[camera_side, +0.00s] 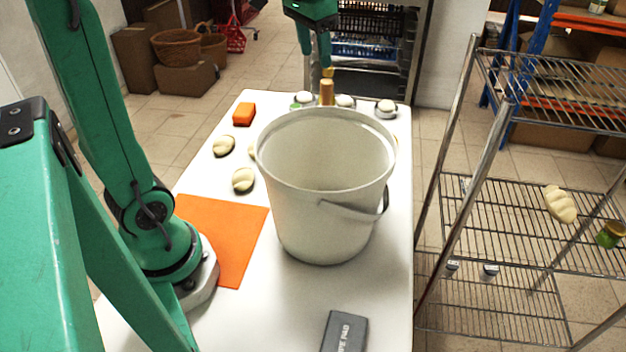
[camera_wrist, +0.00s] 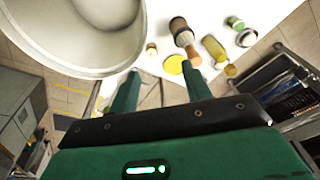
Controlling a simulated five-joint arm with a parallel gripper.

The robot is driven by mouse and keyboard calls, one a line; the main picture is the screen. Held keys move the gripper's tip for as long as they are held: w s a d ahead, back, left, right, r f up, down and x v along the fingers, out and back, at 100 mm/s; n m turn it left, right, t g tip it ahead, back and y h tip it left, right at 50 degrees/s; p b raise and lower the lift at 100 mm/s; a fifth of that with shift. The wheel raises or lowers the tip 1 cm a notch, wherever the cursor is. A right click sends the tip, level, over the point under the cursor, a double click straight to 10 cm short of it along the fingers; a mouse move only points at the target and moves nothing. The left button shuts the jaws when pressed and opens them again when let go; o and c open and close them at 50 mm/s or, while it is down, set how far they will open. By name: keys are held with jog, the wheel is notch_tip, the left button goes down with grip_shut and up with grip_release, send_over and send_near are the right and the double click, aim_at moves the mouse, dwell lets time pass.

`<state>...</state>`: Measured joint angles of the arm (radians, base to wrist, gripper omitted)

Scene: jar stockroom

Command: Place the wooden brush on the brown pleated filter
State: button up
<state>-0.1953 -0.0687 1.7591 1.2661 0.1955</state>
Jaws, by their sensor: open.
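In the wrist view, what looks like the wooden brush (camera_wrist: 183,33) lies on the white table, with a dark grey part and a tan end pointing toward my fingers. My gripper (camera_wrist: 158,88) is open and empty, short of the brush and apart from it. In the side view my gripper (camera_side: 315,52) hangs over the far end of the table, fingers pointing down, above a tan-brown upright piece (camera_side: 326,92). I cannot make out the brown pleated filter in either view; the bucket hides part of the table.
A large pale bucket (camera_side: 322,205) stands mid-table; it fills the upper left of the wrist view. A yellow bottle (camera_wrist: 214,48) and yellow disc (camera_wrist: 175,64) lie near the brush. An orange block (camera_side: 243,114), an orange mat (camera_side: 225,240) and a grey box (camera_side: 344,333) are also on the table.

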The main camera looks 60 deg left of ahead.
jog(key=s+d+f+t, duration=0.1)
jog(key=s+d+f, duration=0.2)
jog(key=s, duration=0.4)
jog(key=s+d+f+t, duration=0.2)
jog(key=s+d+f, duration=0.2)
jog(key=s, duration=0.4)
jog(key=shift+d+f, duration=0.15)
jog(key=shift+d, duration=0.05)
jog(key=shift+o, duration=0.4)
jog(key=shift+s, duration=0.1)
